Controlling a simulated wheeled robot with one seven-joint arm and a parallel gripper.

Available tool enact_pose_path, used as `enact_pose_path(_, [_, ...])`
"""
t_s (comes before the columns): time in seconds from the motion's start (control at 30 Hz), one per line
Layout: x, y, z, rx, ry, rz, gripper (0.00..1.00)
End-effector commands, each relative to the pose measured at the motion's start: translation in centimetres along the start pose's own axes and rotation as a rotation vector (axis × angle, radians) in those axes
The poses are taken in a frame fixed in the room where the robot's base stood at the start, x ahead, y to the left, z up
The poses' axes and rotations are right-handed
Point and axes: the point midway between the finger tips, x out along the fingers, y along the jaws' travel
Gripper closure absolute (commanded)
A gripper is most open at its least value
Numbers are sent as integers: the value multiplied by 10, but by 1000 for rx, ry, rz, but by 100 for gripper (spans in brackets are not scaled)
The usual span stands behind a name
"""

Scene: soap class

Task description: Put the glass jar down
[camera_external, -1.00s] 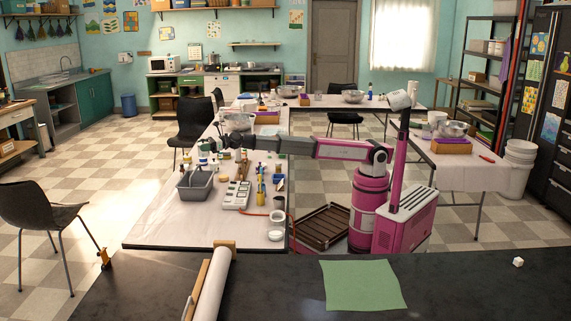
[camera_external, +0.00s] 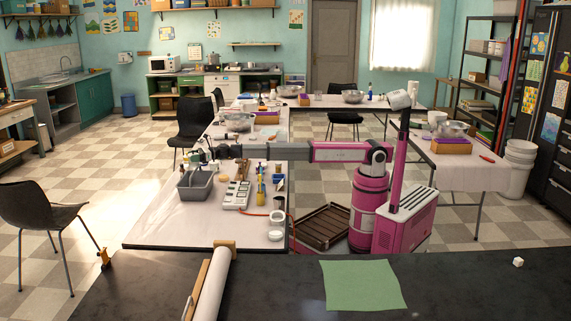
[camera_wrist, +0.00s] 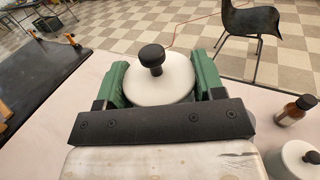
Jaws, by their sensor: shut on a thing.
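A jar (camera_wrist: 168,92) shows in the wrist view as a round white lid with a black knob, seen from above. Its sides are hidden below the lid. My gripper (camera_wrist: 161,80) is shut on it, with one green finger on each side. In the external view my gripper (camera_external: 207,154) is over the far left part of the white-covered table (camera_external: 160,222). The jar is too small and blocked there to make out. I cannot tell whether its base touches the table.
In the wrist view a brown bottle (camera_wrist: 297,109) and another white lid with a black knob (camera_wrist: 297,160) stand close on the right. In the external view a grey bin (camera_external: 195,186), a white keypad-like box (camera_external: 236,196) and a cup of brushes (camera_external: 261,194) stand nearer the front.

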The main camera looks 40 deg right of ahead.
Motion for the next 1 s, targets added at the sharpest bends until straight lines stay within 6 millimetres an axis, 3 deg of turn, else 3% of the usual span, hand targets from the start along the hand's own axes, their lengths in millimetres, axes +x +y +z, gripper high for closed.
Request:
enact_pose_path(0.17, [0,0,-19,1,0,-1,100])
enact_pose_path(0.57, [0,0,-23,1,0,0,100])
enact_pose_path(0.6, [0,0,-23,0,0,0,28])
enact_pose_path(0.63, [0,0,-23,0,0,0,18])
enact_pose_path(0.67, [0,0,-23,0,0,0,12])
enact_pose_path(1.0, [0,0,-20,0,0,0,12])
